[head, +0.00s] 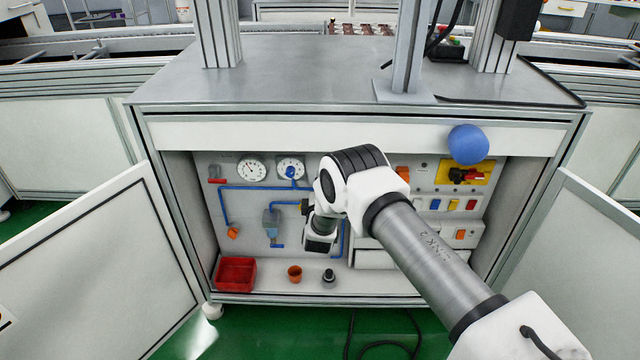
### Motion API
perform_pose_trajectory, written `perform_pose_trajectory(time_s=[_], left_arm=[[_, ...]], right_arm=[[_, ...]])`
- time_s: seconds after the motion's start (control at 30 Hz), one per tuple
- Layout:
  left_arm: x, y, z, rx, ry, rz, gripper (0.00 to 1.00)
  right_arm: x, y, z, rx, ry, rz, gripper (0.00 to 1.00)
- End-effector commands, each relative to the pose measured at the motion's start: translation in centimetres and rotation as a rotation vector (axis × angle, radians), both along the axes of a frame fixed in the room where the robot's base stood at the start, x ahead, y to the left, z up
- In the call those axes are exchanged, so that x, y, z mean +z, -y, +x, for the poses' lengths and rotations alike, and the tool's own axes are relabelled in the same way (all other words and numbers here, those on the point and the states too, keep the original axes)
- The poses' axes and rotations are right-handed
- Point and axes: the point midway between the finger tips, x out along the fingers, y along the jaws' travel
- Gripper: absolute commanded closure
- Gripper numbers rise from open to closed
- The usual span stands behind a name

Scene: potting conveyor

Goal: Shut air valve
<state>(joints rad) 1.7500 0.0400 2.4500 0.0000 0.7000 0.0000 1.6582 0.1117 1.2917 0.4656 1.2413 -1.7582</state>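The air piping is on the back panel of the open cabinet under the bench. Blue pipe (247,188) runs below two round gauges (251,170) to a grey unit with a blue foot (271,224). An orange fitting (233,233) sits at the lower end of the left pipe. A small dark and yellow part (305,207) shows at the pipe's right, partly behind my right wrist; I cannot tell whether it is the air valve. My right gripper (320,243) is in front of the panel here, its fingers hidden or too dark to make out. My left gripper is not in view.
Both cabinet doors (95,265) (580,250) stand open. A red bin (236,274), an orange cup (295,273) and a dark fitting (329,278) stand on the cabinet floor. A yellow plate with a red switch (466,174) is at right. A blue ball (468,145) is above it.

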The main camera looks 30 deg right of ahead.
Motion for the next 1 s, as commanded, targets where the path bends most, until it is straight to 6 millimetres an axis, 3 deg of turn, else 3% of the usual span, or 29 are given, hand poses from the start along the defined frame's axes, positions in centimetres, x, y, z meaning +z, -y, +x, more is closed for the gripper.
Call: perform_pose_trajectory(time_s=[0.33,0.73,1.0], left_arm=[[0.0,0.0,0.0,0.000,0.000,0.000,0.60],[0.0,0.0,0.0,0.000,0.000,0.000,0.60],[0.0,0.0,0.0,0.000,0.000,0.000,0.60]], right_arm=[[0.1,-0.5,-0.7,0.001,0.001,0.000,0.59],[0.1,-5.4,-8.5,0.003,-0.001,0.000,0.59],[0.1,-6.3,-10.3,0.000,0.002,0.000,0.59]])
